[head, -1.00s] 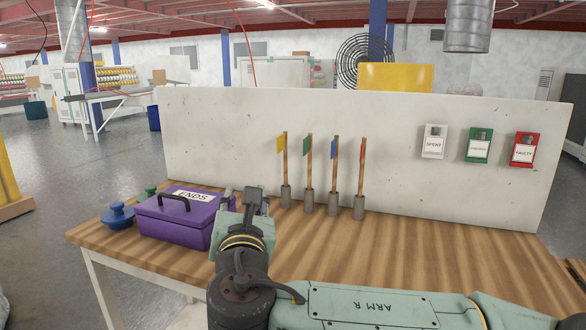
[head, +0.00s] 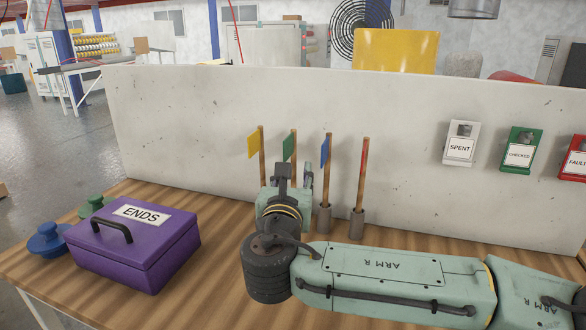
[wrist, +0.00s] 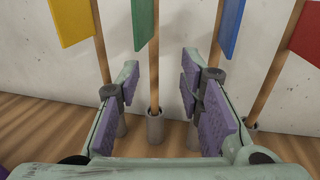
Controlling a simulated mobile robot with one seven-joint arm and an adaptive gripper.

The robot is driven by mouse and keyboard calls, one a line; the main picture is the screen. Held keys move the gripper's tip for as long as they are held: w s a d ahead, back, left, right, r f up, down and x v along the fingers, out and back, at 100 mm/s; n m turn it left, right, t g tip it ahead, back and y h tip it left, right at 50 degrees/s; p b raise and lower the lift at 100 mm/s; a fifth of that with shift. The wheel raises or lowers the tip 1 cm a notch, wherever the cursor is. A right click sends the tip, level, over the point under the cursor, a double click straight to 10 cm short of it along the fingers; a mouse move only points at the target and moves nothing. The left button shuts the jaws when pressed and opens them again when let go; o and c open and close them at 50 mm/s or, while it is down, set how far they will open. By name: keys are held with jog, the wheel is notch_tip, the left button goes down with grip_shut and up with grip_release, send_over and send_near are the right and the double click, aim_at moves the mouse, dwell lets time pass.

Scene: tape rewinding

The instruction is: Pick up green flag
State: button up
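The green flag (head: 289,145) is on a wooden stick upright in a grey holder, second from the left in a row. In the wrist view the green flag (wrist: 145,22) shows at the top, with its stick running down into its holder (wrist: 155,127). My gripper (wrist: 160,92) is open, its purple-padded fingers on either side of the green flag's stick, with gaps on both sides. In the head view my gripper (head: 287,180) hides the lower stick and holder of the green flag.
A yellow flag (head: 254,146) stands left of the green one; a blue flag (head: 325,152) and a red flag (head: 364,158) stand right. Behind them is a white panel (head: 200,130). A purple ENDS box (head: 150,240) sits on the wooden table (head: 215,290) at left.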

aim_at(293, 162)
jog(key=shift+w+d, duration=0.1)
jog(key=shift+w, duration=0.95)
jog(key=shift+w+p, duration=1.05)
jog(key=shift+w, duration=1.75)
jog(key=shift+c, duration=0.3)
grip_shut()
